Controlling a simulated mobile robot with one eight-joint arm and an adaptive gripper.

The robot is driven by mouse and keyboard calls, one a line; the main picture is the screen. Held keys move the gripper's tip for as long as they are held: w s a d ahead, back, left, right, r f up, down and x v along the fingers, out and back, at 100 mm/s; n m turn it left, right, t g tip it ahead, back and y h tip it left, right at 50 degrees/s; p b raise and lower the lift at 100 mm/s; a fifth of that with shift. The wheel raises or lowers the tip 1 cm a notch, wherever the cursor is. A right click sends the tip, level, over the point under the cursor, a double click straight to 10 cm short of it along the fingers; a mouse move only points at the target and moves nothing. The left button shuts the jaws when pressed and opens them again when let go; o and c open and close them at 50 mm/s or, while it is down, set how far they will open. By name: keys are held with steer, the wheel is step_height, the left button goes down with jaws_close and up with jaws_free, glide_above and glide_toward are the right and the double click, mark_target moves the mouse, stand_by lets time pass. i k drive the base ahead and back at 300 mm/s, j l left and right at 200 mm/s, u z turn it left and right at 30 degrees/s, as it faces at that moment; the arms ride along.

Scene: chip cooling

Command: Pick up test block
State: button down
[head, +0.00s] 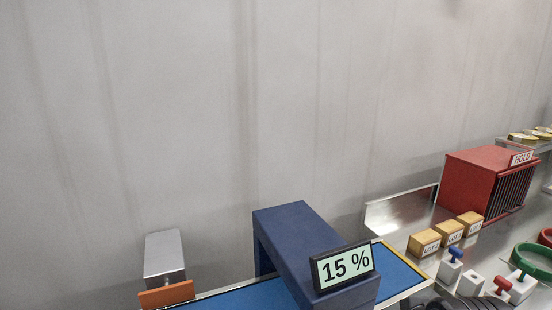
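No block is marked as the test block, so I cannot tell which one it is. In the head view, a grey block with a blue knob (450,266), one with a red knob (496,289) and one with a green knob (522,284) sit at the lower right. A plain pale block (470,283) stands among them. Several tan blocks with LOT labels (424,243) stand in a row behind them. My gripper is not seen clearly; a dark ribbed shape at the bottom edge cannot be identified.
A blue arch with a "15 %" sign (345,266) spans a blue belt (398,267). A red slatted box marked HOLD (484,174) stands at the right. A green ring (533,262) lies near the right edge. A grey box (164,256) and orange block (167,294) are at left.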

mark_target(519, 292)
steer(key=z, duration=1.45)
steer(key=i+l+u, duration=0.45)
steer(key=l, duration=0.25)
steer(key=i+l+u, duration=0.45)
steer(key=l, duration=0.35)
steer(key=i+l+u, duration=0.1)
steer(key=l+u, duration=0.35)
steer(key=l, duration=0.4)
steer(key=l+u, duration=0.45)
steer(key=l, duration=0.5)
steer(key=l+u, duration=0.45)
steer(key=l, duration=0.55)
